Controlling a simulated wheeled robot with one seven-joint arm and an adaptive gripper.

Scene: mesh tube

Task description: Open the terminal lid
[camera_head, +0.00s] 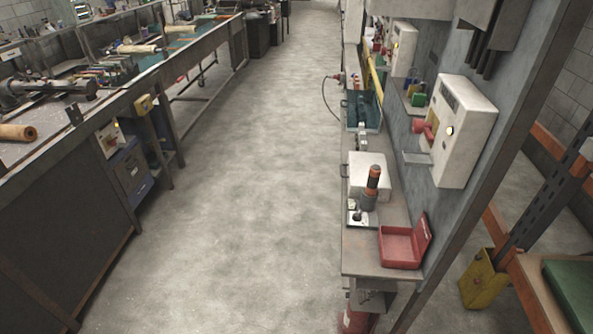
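No lid is clearly marked as the terminal's in the head view. A white wall-mounted box (467,126) with a red part (427,128) on its left side hangs on the right-hand wall. It may be the terminal, but I cannot tell. A similar, smaller white box (403,50) hangs farther back on that wall. A red case (403,246) sits at the near end of the narrow bench, its lid (424,238) standing raised on the right. My gripper is not in view.
The narrow bench (359,242) runs along the right wall, carrying a white box (367,173) and an orange-and-black tool (371,188). A long workbench (95,128) lines the left. The concrete aisle (240,190) between is clear. A yellow bin (484,281) stands at lower right.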

